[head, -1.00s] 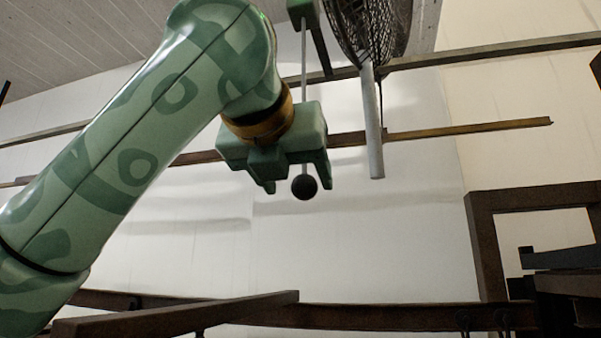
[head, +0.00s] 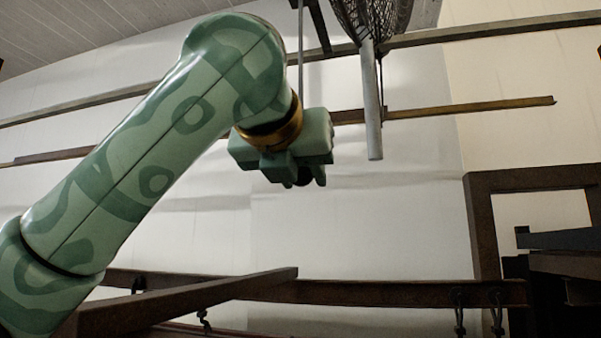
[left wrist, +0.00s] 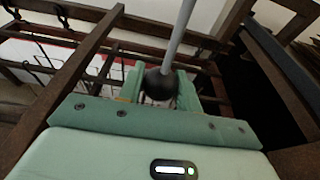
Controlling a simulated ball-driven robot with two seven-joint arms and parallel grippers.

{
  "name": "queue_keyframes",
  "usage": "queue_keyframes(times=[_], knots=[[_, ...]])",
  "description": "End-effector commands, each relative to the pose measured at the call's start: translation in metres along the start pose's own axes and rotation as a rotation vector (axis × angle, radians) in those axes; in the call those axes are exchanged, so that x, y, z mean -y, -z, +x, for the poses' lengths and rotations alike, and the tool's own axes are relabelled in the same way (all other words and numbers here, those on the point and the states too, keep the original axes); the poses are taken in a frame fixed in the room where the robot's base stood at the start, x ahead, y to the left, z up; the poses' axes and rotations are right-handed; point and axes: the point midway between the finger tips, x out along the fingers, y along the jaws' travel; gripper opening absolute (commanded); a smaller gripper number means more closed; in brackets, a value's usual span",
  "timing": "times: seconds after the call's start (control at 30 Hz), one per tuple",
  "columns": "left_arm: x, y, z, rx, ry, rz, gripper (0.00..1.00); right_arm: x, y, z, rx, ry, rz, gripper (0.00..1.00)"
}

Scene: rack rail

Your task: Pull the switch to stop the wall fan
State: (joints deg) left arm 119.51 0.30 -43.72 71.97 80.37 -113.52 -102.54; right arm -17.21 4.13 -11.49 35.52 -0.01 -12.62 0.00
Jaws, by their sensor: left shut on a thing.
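The wall fan (head: 371,18) is at the top of the head view, partly cut off, with a pale grey tube (head: 372,110) hanging below its cage. The switch is a thin rod (head: 301,60) with a dark ball at its lower end. In the head view the ball is mostly hidden behind my left gripper (head: 301,181). In the left wrist view the black ball (left wrist: 159,86) sits between the two green fingers, with the grey rod (left wrist: 180,35) rising from it. My left gripper is shut on the ball. My right gripper is in neither view.
Rails (head: 470,109) run along the white wall behind the gripper. A brown rack beam (head: 390,291) crosses below, with hooks hanging from it. A brown upright frame (head: 483,240) stands at the right. The wall between is clear.

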Motion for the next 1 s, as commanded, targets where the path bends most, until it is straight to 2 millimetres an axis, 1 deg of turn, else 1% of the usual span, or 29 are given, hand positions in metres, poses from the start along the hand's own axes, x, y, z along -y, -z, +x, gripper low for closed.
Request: queue_keyframes(times=[0.33,0.8,1.0], knots=[[0.0,0.002,0.001,0.0,-0.001,0.0,0.14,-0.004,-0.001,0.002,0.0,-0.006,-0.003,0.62],[0.0,0.021,0.006,-0.001,-0.001,0.001,0.14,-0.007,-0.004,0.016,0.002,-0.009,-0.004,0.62],[0.0,0.017,0.004,-0.001,-0.001,0.001,0.14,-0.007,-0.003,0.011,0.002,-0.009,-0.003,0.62]])
